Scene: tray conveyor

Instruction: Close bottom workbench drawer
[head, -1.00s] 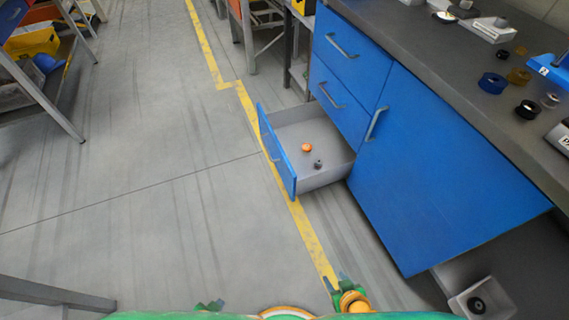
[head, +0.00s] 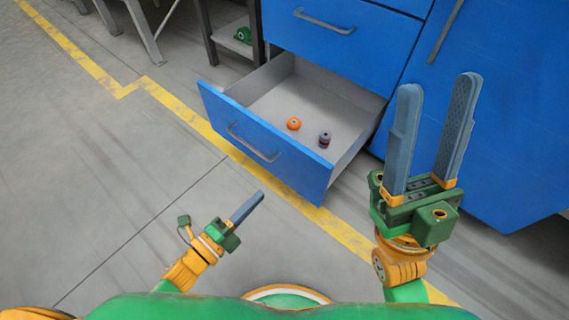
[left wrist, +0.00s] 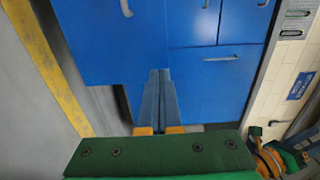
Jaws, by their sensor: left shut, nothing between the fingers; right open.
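The bottom workbench drawer (head: 262,150) is pulled well out in the head view. Its blue front faces the lower left and carries a grey bar handle (head: 252,146). An orange round part (head: 294,123) and a dark grey part (head: 325,138) lie inside it. My left gripper (head: 257,198) is shut and empty, below the drawer front and apart from it. In the left wrist view its closed fingers (left wrist: 161,92) point toward blue cabinet fronts. My right gripper (head: 440,88) is open and empty, raised to the right of the drawer, in front of the blue cabinet door.
The blue workbench (head: 350,42) has a closed drawer above the open one and a door (head: 490,110) to the right. A dark metal stand (head: 235,40) with a green item stands left of the bench. The floor before the drawer is clear, crossed by a yellow line (head: 145,85).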

